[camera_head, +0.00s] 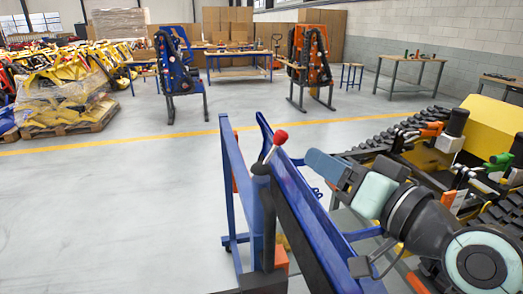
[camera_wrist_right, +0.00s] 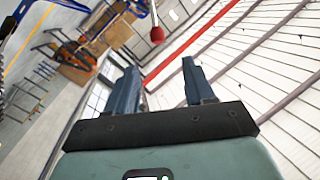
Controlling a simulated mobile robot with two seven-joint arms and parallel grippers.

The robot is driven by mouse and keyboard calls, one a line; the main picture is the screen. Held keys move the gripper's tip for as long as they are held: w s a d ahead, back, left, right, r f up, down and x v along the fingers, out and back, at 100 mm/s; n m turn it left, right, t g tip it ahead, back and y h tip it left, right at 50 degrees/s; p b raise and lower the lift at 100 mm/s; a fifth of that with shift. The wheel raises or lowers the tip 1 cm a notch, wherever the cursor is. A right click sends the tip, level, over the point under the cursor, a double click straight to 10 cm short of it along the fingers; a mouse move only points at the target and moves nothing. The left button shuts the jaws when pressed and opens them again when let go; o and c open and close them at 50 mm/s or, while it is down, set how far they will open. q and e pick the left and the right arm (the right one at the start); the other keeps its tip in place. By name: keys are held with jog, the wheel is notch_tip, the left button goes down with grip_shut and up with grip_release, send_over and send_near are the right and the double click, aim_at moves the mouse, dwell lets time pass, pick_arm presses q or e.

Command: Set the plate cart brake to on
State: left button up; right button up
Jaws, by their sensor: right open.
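The plate cart is a blue frame (camera_head: 290,185) in the middle of the head view. A dark post (camera_head: 262,205) stands at its near end. A thin brake lever (camera_head: 270,154) with a red knob (camera_head: 280,137) rises from the post and leans to the right. My right gripper (camera_head: 310,161) is to the right of the lever, apart from it. In the right wrist view, my right gripper (camera_wrist_right: 158,66) is open with nothing between its blue fingers. The red knob (camera_wrist_right: 157,34) shows beyond the fingertips, between them in the picture. My left gripper is out of view.
A yellow tracked machine (camera_head: 493,125) with black tracks stands close on the right, behind my right arm. Wrapped yellow parts on a pallet (camera_head: 65,105) stand at the left. Blue (camera_head: 178,65) and orange (camera_head: 310,60) racks stand farther back. The floor left of the cart is clear.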

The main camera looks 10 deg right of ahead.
aim_at(284, 140)
jog(key=x, duration=0.4)
jog(key=p+x, duration=0.1)
jog(key=x, duration=0.3)
jog(key=p+x, duration=0.1)
jog(key=x, duration=0.3)
jog(key=shift+f, duration=0.35)
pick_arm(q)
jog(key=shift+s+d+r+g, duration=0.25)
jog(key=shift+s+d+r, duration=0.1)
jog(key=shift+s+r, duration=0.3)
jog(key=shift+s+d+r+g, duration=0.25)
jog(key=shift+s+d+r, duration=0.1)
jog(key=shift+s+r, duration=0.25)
pick_arm(e)
jog(key=shift+x, duration=0.85)
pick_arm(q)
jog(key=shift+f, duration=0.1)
pick_arm(e)
grip_shut()
